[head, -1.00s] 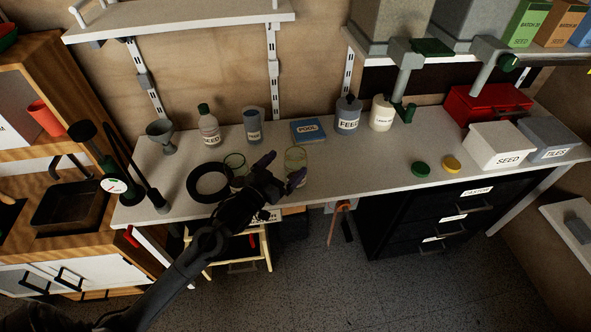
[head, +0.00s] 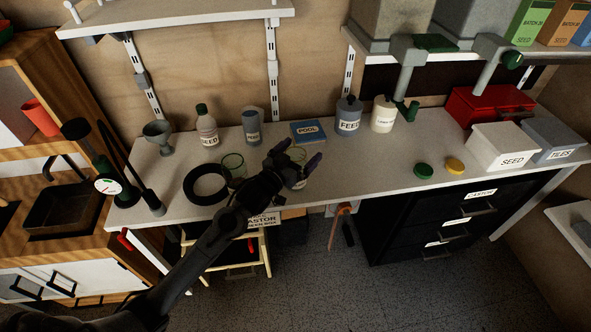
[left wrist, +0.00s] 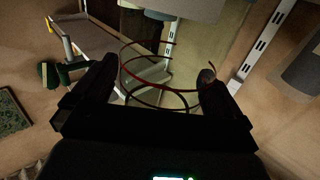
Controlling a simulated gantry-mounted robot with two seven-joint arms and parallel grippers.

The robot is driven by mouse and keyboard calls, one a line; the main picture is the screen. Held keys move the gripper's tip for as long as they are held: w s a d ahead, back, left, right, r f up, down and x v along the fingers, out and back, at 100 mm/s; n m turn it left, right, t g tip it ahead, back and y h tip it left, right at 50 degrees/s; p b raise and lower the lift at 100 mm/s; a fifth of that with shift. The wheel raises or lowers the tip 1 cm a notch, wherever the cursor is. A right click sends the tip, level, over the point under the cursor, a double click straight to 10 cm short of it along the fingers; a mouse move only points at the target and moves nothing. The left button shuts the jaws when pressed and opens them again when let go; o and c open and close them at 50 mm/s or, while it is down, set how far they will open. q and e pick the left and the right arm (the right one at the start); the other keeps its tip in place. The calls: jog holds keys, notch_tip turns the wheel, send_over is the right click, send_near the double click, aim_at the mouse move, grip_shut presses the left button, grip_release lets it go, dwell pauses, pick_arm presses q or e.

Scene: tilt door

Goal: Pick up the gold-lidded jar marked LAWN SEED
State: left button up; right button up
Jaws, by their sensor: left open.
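My left gripper (head: 298,155) is open at the front middle of the bench, its fingers on either side of a clear, open-topped glass jar (head: 297,154). The jar stands upright with a pale label low on its side, mostly hidden and unreadable. In the left wrist view thin reddish rings of the clear jar (left wrist: 158,88) show between the open fingers (left wrist: 160,80). A loose gold lid (head: 455,166) lies flat on the bench at the right, beside a green lid (head: 423,170). A cream canister (head: 383,114) at the back has small lettering I cannot read surely. My right gripper is out of view.
A second clear jar (head: 233,165) and a black ring (head: 206,184) stand left of my gripper. Behind are a blue POOL box (head: 308,132), a grey FEED canister (head: 348,116) and bottles. The bench (head: 365,165) is clear between my gripper and the lids.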

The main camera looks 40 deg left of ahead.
pick_arm(q)
jog(key=shift+r, duration=0.1)
jog(key=c, duration=1.8)
